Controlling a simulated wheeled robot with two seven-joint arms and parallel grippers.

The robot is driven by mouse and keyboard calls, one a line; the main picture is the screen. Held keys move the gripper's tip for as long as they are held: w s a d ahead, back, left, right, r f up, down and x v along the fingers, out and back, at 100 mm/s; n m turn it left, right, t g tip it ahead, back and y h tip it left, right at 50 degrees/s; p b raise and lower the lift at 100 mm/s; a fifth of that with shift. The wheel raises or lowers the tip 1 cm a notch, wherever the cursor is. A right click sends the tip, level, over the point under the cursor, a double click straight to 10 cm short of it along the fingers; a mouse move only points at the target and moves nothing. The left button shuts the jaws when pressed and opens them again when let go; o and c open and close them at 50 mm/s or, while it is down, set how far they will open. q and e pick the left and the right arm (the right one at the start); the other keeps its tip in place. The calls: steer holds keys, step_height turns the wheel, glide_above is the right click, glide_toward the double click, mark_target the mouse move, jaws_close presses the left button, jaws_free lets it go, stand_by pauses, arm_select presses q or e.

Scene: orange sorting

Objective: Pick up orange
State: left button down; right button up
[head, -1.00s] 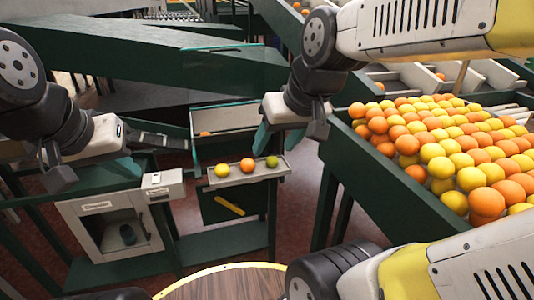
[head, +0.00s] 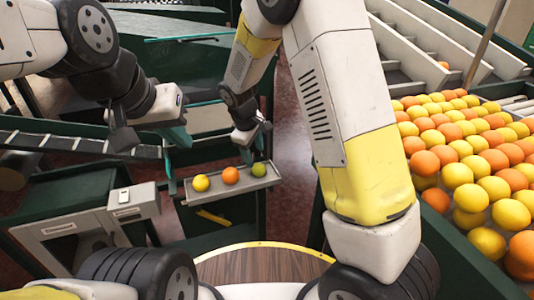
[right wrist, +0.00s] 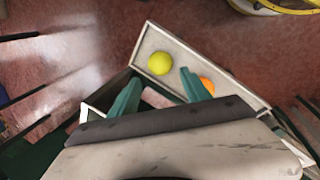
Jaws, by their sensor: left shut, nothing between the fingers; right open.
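A small grey tray (head: 225,190) holds a yellow fruit (head: 201,183), an orange (head: 231,175) and a green fruit (head: 260,169) in a row. My right gripper (head: 254,147) is open and empty, just above and behind the tray's right part. In the right wrist view its teal fingers (right wrist: 160,94) are spread at the tray edge. There the green fruit (right wrist: 159,63) looks yellow-green and lies clear beyond the fingers. The orange (right wrist: 207,85) is partly hidden by one finger. My left gripper (head: 177,143) is shut and empty, left of and above the tray.
A large bin (head: 440,240) full of oranges and yellow fruits stands at the right. A grey box (head: 134,202) stands left of the tray. Green-framed conveyors (head: 80,142) lie behind and left. Open reddish floor (head: 292,150) shows right of the tray.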

mark_target(257, 166)
steer(key=x, duration=0.8)
steer(key=shift+c, duration=0.3)
steer(key=c, duration=1.1)
